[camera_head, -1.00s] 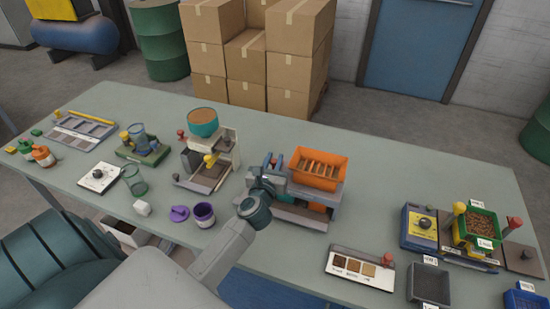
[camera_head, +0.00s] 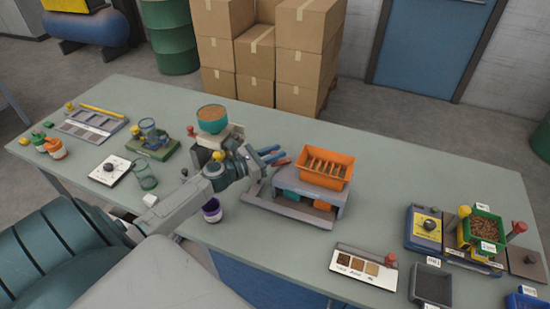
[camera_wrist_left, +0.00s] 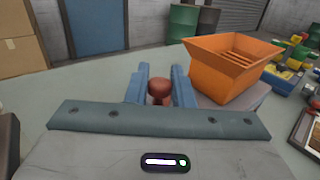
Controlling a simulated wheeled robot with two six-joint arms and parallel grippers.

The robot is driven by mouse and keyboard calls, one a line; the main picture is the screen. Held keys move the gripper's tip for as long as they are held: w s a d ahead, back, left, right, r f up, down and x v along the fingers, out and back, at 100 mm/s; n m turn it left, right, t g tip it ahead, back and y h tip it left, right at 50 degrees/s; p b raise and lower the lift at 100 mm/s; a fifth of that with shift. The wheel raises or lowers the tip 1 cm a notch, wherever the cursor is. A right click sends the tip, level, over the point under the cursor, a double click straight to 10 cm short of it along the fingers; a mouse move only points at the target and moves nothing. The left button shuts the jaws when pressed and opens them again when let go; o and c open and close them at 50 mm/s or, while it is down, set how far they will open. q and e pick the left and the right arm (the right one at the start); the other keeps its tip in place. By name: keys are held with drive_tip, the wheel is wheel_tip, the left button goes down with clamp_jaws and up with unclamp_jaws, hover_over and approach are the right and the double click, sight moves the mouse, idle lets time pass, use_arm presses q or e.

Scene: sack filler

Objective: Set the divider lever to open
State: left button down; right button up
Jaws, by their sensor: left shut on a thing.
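The divider is the orange slotted hopper (camera_head: 325,167) on a grey stand with teal and orange parts below, at the middle of the table. In the left wrist view the orange hopper (camera_wrist_left: 220,65) is just right of my fingers. My left gripper (camera_head: 276,156) is at the divider's left side, its blue fingers pointing right. In the wrist view the left gripper (camera_wrist_left: 158,88) is shut on a round red lever knob (camera_wrist_left: 158,92), which sits between the two fingers. The lever's shaft is largely hidden. My right gripper is not in view.
Left of the divider stand a machine with a teal bowl (camera_head: 212,118) and a purple cup (camera_head: 212,211), close under my arm. A sample tray (camera_head: 362,268) lies at the front right. A green bin (camera_head: 484,226) stands farther right. The table behind the divider is clear.

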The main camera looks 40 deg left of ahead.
use_arm(q)
drive_tip(key=shift+w+a+m+h, duration=0.1)
drive_tip(key=shift+m+h, duration=0.2)
drive_tip(key=shift+h, duration=0.1)
drive_tip(key=c, duration=1.3)
unclamp_jaws()
drive_tip(key=shift+b, duration=0.3)
drive_tip(key=shift+s+a+f, duration=0.1)
drive_tip(key=shift+s, duration=0.15)
drive_tip(key=p+v, duration=0.7)
drive_tip(key=v, duration=0.3)
drive_tip(key=shift+s+a+r, duration=0.1)
drive_tip(key=shift+r, duration=0.15)
